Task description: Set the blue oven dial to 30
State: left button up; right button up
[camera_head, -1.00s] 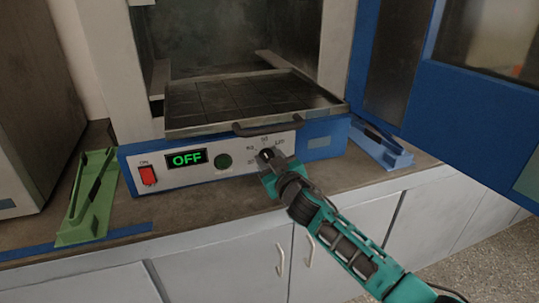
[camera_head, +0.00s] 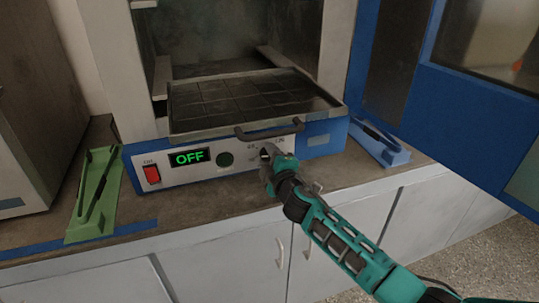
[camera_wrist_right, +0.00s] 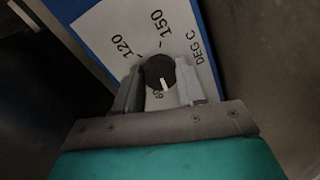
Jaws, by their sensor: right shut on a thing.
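The oven's front panel (camera_head: 205,171) carries a dark round dial (camera_wrist_right: 160,71) with a white pointer line. In the right wrist view the labels 120 and 150 and "DEG C" show around it. The pointer line faces down the picture, toward my gripper; a label beside it is small and partly hidden. My right gripper (camera_head: 268,155) is shut on the dial, and its two fingers (camera_wrist_right: 157,88) lie on either side of it. The green display (camera_head: 189,157) reads OFF. My left gripper is not in view.
A red switch (camera_head: 152,174) and a dark green round button (camera_head: 225,159) are on the panel. A tray with a handle (camera_head: 270,131) juts out above the dial. The blue door (camera_head: 455,120) stands open at right. Green (camera_head: 93,195) and blue (camera_head: 380,145) holders flank the oven.

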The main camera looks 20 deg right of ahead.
jog(key=n, duration=0.2)
jog(key=shift+n+h, duration=0.3)
jog(key=shift+n+p, duration=0.4)
jog(key=shift+n, duration=0.7)
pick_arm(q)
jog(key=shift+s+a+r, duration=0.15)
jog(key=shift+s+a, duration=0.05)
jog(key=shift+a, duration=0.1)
pick_arm(e)
jog(key=shift+n, duration=1)
jog(key=o, duration=1.1)
jog(key=shift+c, duration=0.2)
